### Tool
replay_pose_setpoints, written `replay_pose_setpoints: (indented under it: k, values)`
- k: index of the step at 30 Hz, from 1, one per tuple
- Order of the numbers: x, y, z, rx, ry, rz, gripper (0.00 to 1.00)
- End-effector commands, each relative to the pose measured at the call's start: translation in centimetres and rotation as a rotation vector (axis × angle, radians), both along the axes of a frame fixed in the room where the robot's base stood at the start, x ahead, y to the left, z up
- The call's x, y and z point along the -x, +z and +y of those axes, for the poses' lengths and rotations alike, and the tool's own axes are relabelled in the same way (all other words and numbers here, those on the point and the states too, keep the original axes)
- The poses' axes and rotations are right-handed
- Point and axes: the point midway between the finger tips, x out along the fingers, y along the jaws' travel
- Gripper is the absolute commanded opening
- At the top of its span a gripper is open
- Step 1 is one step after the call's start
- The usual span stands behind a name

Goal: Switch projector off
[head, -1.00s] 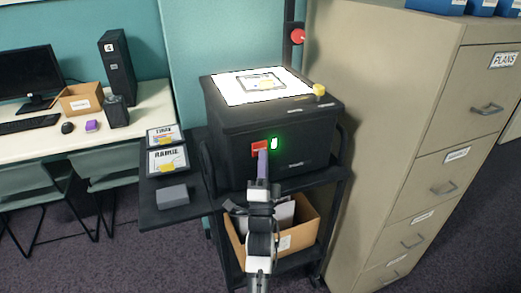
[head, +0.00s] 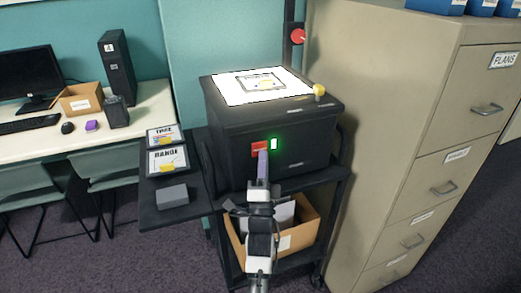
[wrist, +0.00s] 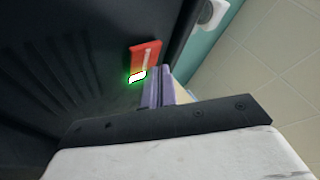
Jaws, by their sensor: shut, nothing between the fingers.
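The projector (head: 225,130) is a black box on a cart, with a brightly lit top plate (head: 240,88). Its front face carries a red switch (head: 258,148) and, just right of it, a glowing green light (head: 274,144). In the wrist view the red switch (wrist: 146,55) sits close beyond the fingers, with the lit green light (wrist: 137,77) beside it. My gripper (head: 262,156) is shut and empty, its purple fingertips in front of the switch's lower part. In the wrist view the fingertips (wrist: 163,85) are near the switch; I cannot tell whether they touch it.
A tall beige filing cabinet (head: 385,120) stands close on the right. A side shelf (head: 155,212) holds two cards and a grey block (head: 173,195). An open cardboard box (head: 305,225) sits on the cart's lower shelf. A desk (head: 150,105) stands at left.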

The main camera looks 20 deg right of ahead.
Motion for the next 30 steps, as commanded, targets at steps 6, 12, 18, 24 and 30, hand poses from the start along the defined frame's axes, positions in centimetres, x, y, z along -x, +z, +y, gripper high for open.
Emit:
replay_pose_setpoints:
  k: [6,12,18,24,30]
  values:
    - [0.0,0.0,0.0,0.0,0.0,0.0,0.0]
    - [0.0,0.0,0.0,0.0,0.0,0.0,0.0]
    - [-0.1,-0.01,0.0,0.0,0.0,0.0,0.0]
    - [-0.79,0.0,0.03,0.0,0.0,0.0,0.0]
    - [-0.92,0.0,0.04,0.0,0.0,0.0,0.0]
